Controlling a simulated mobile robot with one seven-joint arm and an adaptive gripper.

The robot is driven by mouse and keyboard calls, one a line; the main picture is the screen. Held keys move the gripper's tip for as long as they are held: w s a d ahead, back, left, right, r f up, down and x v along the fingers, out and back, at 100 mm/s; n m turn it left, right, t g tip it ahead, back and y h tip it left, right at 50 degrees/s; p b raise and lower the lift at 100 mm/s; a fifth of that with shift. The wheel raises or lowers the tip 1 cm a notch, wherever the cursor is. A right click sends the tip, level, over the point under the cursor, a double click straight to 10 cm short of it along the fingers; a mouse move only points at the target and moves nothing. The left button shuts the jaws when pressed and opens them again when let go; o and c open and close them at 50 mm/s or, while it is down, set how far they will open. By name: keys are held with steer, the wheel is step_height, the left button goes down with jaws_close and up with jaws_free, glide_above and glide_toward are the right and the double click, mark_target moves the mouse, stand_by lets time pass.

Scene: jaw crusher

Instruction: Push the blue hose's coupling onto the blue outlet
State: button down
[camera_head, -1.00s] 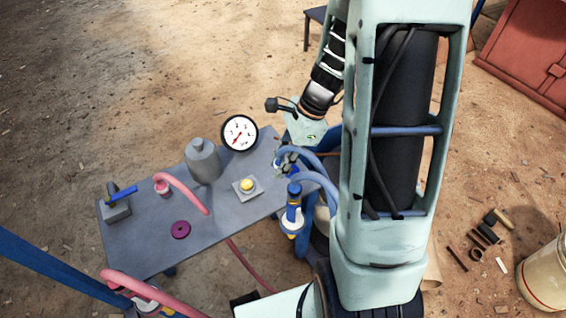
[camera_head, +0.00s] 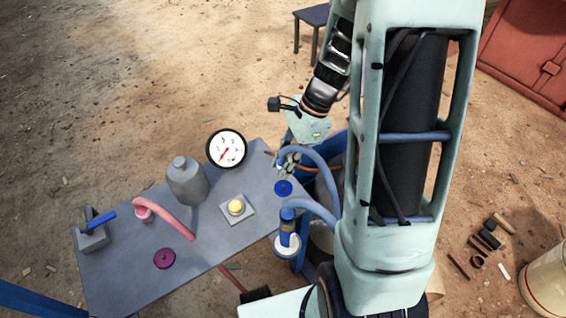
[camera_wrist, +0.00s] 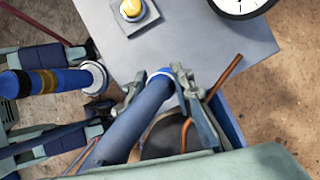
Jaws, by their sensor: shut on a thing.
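My gripper (camera_head: 284,162) is shut on the blue hose (camera_wrist: 137,118) close to its end, beside the table's right edge. In the wrist view my gripper (camera_wrist: 165,92) has a finger on each side of the hose. The coupling end (camera_wrist: 162,76) with a pale rim points toward the table edge.
On the grey table (camera_head: 125,275) are a flat blue disc (camera_head: 283,188), a yellow button (camera_head: 236,207), a grey bottle (camera_head: 186,182), a gauge (camera_head: 226,149), a magenta disc (camera_head: 164,259), a pink hose (camera_head: 175,219) and a blue-handled block (camera_head: 94,236). A copper-coloured rod (camera_wrist: 224,78) lies beside my gripper.

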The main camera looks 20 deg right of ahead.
mark_target(278, 190)
steer(key=shift+f, duration=0.15)
step_height(278, 190, down, 6)
steer(key=b, duration=0.5)
steer(key=shift+r, duration=0.2)
steer(key=shift+r+p, duration=0.1)
steer(key=shift+p, duration=0.35)
stand_by(1.8)
steer(key=shift+f+b, duration=0.45)
steer(key=shift+f, duration=0.25)
stand_by(0.3)
steer(key=c, duration=1.6)
jaws_free()
steer(key=shift+r, duration=0.15)
steer(key=v, duration=1.2)
steer(key=shift+w, duration=0.1)
